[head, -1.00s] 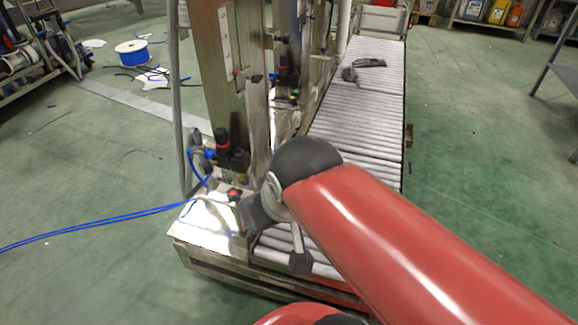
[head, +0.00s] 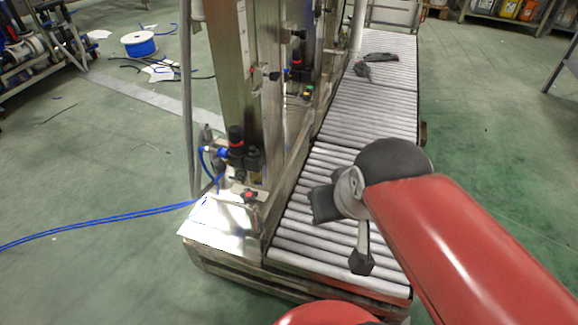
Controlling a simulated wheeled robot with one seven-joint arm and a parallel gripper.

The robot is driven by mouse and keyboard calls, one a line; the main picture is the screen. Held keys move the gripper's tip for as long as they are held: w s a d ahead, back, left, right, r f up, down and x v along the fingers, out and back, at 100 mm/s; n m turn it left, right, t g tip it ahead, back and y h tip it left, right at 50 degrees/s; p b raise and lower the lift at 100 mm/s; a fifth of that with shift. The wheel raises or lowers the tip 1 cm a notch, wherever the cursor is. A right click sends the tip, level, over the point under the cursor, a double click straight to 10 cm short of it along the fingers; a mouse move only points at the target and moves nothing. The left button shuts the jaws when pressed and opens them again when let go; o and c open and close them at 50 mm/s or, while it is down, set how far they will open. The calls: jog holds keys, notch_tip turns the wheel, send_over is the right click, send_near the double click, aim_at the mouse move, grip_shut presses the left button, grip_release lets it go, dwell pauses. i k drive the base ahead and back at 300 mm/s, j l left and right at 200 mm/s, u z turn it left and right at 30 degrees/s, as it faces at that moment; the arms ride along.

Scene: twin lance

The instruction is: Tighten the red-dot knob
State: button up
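The red-dot knob (head: 249,194) is a small dark knob with a red spot on top. It stands at the back right of the shiny metal plate (head: 215,222), at the foot of the steel column. My gripper (head: 343,235) hangs over the near conveyor rollers, to the right of the knob and clear of it. Its two dark finger ends are well apart, with only rollers showing between them. The gripper looks open and empty. My red arm covers part of the conveyor.
Blue hoses (head: 100,225) run left across the floor. A dark object (head: 376,57) lies on the far rollers (head: 375,95).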

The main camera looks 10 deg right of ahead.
aim_at(248, 197)
jog(key=k+l+u, duration=0.15)
jog(key=l+u, duration=0.15)
jog(key=k+l+u, duration=0.25)
jog(key=l, duration=0.25)
jog(key=k+l+u, duration=0.1)
jog(key=l+u, duration=0.2)
